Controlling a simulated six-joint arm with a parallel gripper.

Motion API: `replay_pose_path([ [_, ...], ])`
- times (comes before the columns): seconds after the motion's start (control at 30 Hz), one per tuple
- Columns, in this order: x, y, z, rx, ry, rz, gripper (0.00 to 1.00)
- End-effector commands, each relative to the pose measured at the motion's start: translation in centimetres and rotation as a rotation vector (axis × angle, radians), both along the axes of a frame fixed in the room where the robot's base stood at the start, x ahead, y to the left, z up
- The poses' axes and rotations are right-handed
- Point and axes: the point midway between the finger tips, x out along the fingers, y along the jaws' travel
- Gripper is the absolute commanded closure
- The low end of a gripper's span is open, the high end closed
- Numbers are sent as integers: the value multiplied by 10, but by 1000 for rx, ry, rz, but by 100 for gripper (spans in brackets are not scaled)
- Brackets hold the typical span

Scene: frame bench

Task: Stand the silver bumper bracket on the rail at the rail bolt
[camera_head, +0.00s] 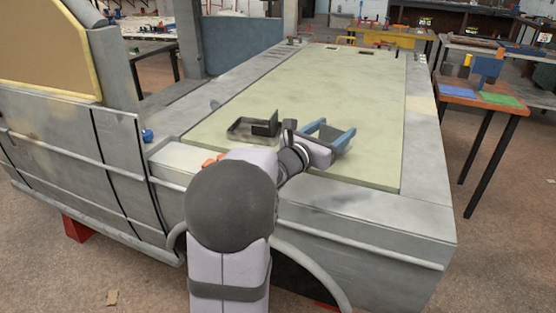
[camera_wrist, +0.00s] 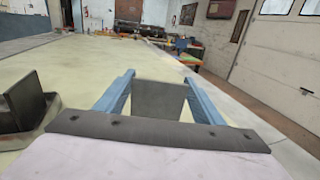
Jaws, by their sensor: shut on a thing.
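My gripper (camera_head: 338,127) is over the pale green panel, near its front end. Its two blue fingers also show in the wrist view (camera_wrist: 160,78), shut on a plain grey plate-like piece, the silver bumper bracket (camera_wrist: 160,100). The bracket shows as a grey patch between the fingers in the head view (camera_head: 326,133). Its lower part is hidden, and I cannot tell its gap to the panel. A grey rail (camera_head: 200,118) runs along the panel's left side. A small grey upright nub (camera_head: 214,104) stands there; I cannot tell whether it is the rail bolt.
Small orange pieces (camera_head: 210,161) sit near my arm. The green panel (camera_head: 320,85) beyond is mostly clear.

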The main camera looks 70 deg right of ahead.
Motion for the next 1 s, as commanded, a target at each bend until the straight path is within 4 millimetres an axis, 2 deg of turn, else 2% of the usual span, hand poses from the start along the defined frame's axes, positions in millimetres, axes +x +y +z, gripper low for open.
replay_pose_path([
  [0.03,4,3,9,4,3,-5,66],
  [0.27,19,25,5,4,3,-17,66],
  [0.5,39,54,13,3,3,17,66],
  [1.0,88,126,53,2,2,216,66],
])
